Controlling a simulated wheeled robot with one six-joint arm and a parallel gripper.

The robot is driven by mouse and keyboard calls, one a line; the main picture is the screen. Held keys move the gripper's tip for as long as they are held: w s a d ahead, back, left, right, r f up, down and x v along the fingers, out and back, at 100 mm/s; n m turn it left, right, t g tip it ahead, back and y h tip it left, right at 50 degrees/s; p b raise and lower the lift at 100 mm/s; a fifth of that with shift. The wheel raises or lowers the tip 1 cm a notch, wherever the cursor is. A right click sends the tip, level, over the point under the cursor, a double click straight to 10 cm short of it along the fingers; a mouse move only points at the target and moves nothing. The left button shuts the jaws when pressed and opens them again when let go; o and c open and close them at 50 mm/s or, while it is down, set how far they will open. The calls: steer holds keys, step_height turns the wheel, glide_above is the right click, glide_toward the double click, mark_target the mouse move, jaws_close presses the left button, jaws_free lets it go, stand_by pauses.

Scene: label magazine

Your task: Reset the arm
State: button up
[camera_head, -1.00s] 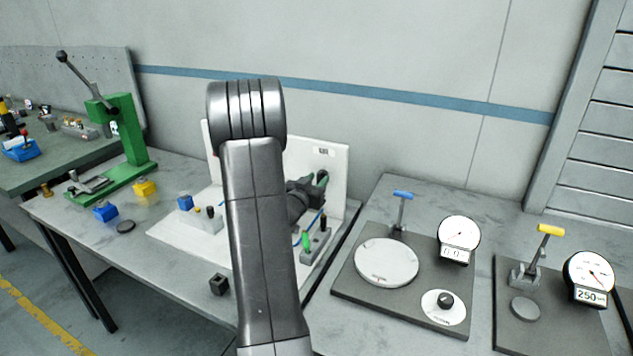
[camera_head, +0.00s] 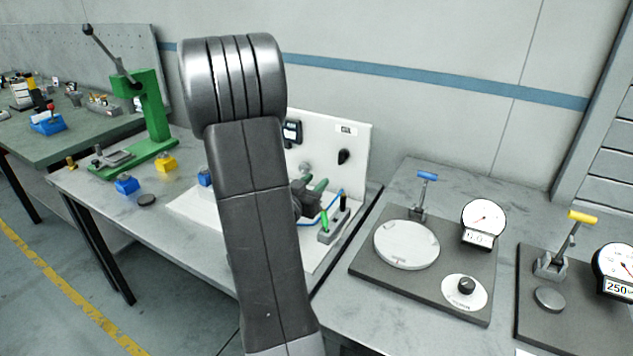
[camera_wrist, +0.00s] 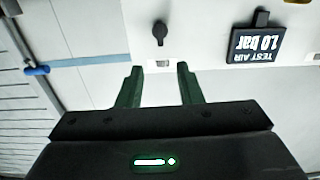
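My gripper (camera_wrist: 160,82) shows in the wrist view with its two green fingers apart and nothing between them. Beyond the fingers is a white upright panel (camera_wrist: 200,25) with a black knob (camera_wrist: 159,32) and a display reading "TEST AIR 1.0 bar" (camera_wrist: 256,44); they appear upside down. In the head view my grey arm rises in the middle and hides much of the white panel (camera_head: 358,133) and its white base. The gripper (camera_head: 313,190) is partly visible just right of the arm, in front of the panel; its fingers are hard to make out there.
A small fixture with green and black pegs (camera_head: 333,228) is right of my arm. Dial-gauge plates (camera_head: 455,290) stand on the right bench.

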mark_target(340, 158)
steer(key=p+x, duration=0.2)
steer(key=x, duration=1.2)
steer(key=shift+p, duration=0.35)
steer(key=shift+s, duration=0.1)
